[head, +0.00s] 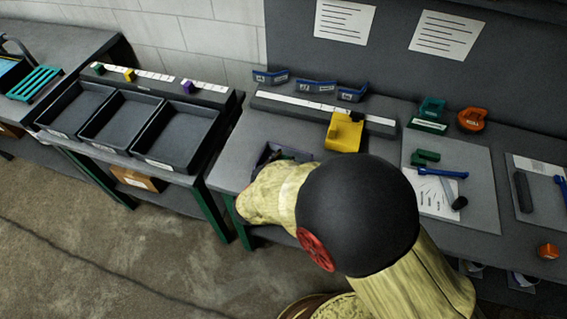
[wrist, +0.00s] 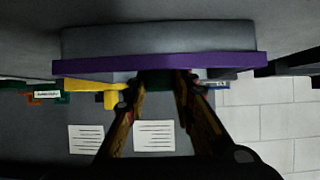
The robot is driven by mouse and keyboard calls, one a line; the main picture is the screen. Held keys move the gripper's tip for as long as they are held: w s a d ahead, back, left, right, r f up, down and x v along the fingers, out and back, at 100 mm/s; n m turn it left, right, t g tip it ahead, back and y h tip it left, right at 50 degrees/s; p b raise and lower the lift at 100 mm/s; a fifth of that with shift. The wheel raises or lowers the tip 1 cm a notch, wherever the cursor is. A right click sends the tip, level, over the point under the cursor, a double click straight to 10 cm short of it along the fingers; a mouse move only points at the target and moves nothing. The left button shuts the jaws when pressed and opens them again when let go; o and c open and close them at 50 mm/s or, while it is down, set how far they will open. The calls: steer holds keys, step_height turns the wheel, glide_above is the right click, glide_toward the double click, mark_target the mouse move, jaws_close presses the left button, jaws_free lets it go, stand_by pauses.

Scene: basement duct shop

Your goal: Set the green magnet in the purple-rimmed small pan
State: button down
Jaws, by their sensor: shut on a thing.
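The purple-rimmed small pan (wrist: 100,66) spans the upper part of the wrist view, its grey side wall facing the camera. In the head view the pan (head: 263,157) is on the bench, partly hidden by my arm. My gripper (wrist: 170,84) is shut on the green magnet (wrist: 168,79), which shows as a dark green patch between the fingers. The fingertips reach the pan's rim in the wrist view and their ends are hidden behind it. I cannot tell whether the magnet touches the pan's floor.
A yellow block-like holder (head: 344,133) stands behind my wrist on the bench. Small blue-labelled bins (head: 316,87) line the back. Green parts and a blue-handled tool lie on a light mat (head: 484,190) at right. Three dark trays (head: 180,137) sit on the left table.

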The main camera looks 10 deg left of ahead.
steer(key=shift+f, duration=0.2)
steer(key=shift+f, duration=0.1)
steer(key=c, duration=1.6)
jaws_free()
steer(key=shift+o, duration=0.5)
steer(key=shift+r, duration=0.2)
steer(key=shift+s+a+r, duration=0.1)
steer(key=shift+s+r, duration=0.1)
steer(key=shift+s, duration=0.1)
steer(key=p+v, duration=0.4)
steer(key=v, duration=0.7)
steer(key=shift+s, duration=0.15)
